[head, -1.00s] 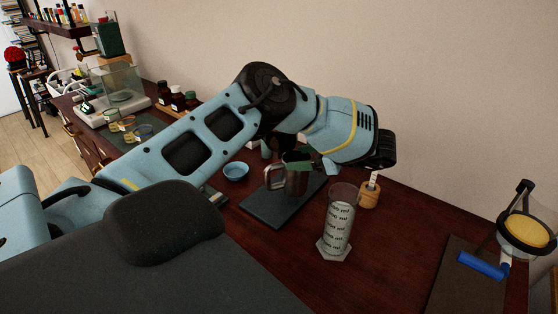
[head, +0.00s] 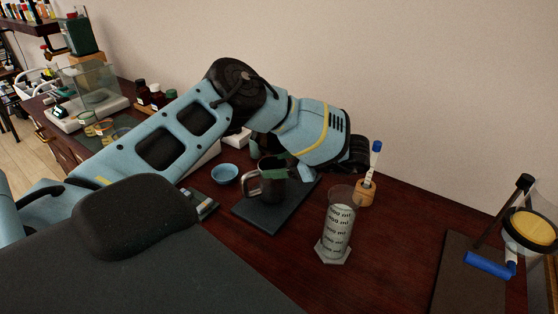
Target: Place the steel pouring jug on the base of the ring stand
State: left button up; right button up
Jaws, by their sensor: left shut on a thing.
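The steel pouring jug (head: 268,190) is a dark metal cup with a loop handle on its left and a green patch near its rim. It shows in front of a dark flat slab (head: 258,219); I cannot tell if it touches the slab. My left gripper (head: 287,173) reaches down to the jug from the upper right and is shut on it; the fingers are mostly hidden. What looks like the ring stand is at the right, with a black rod (head: 496,212) and a flat dark brown base (head: 452,285). My right gripper is out of view.
A graduated cylinder (head: 338,232) and a wooden block (head: 364,194) with a blue-topped dropper stand right of the jug. A blue bowl (head: 224,174) is left of it. A blue piece (head: 489,265) and yellow disc (head: 531,228) are by the rod. Table between cylinder and brown base is clear.

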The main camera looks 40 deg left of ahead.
pick_arm(q)
jog(key=shift+w+d+f, duration=0.25)
jog(key=shift+w+f, duration=0.1)
jog(key=shift+w, duration=0.05)
jog(key=shift+s+r, duration=0.1)
jog(key=shift+s, duration=0.35)
jog(key=o, duration=1.4)
jog(key=shift+w, duration=0.15)
jog(key=v, duration=1.2)
